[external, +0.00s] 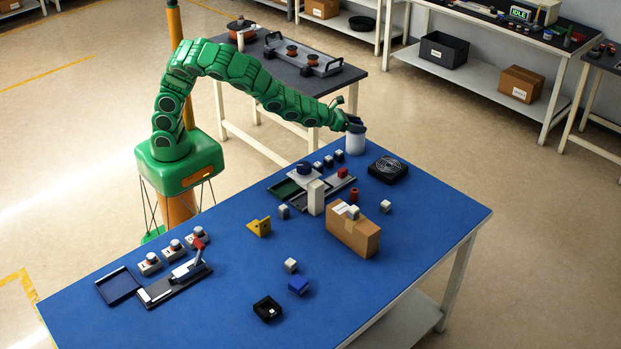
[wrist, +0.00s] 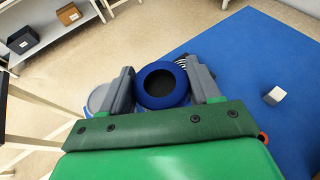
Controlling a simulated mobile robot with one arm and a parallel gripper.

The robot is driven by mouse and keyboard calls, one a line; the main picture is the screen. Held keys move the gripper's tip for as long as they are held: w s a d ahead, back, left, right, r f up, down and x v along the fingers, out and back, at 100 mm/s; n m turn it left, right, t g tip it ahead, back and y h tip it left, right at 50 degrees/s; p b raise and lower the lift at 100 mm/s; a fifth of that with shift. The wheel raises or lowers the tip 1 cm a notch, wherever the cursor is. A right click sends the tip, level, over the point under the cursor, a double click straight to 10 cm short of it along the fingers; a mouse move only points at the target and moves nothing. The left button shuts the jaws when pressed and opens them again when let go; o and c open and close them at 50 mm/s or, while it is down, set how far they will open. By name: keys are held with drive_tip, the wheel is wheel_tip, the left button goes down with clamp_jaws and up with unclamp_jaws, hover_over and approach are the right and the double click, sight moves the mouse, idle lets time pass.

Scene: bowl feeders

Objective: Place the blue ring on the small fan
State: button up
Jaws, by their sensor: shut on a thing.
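The blue ring (wrist: 162,102) is between the two grey fingers of my gripper (wrist: 160,76) in the wrist view, with a dark centre showing. My gripper is shut on it and holds it above the blue table. In the external view my gripper (external: 355,124) is over the far end of the table, by a pale cylinder; the ring is hard to make out there. The small fan (external: 388,168) is a black square with a round grille, lying flat to the right and nearer than my gripper. In the wrist view only a striped bit of the fan (wrist: 181,62) shows behind the ring.
The pale cylinder (external: 355,141) stands right under my gripper, and its top (wrist: 97,99) shows beside the left finger. A cardboard box (external: 362,238), a white block (external: 316,197) and a white cube (external: 386,206) stand nearer. The table right of the fan is clear.

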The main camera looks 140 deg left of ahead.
wheel_tip(320, 180, down, 3)
drive_tip(key=shift+w+f, duration=0.1)
drive_tip(key=w+d+x, duration=0.1)
drive_tip(key=x, duration=0.5)
hover_over(389, 166)
drive_tip(key=shift+d+f, duration=0.15)
drive_tip(key=shift+f, duration=5.15)
drive_tip(key=shift+f, duration=0.15)
drive_tip(key=o, duration=1.1)
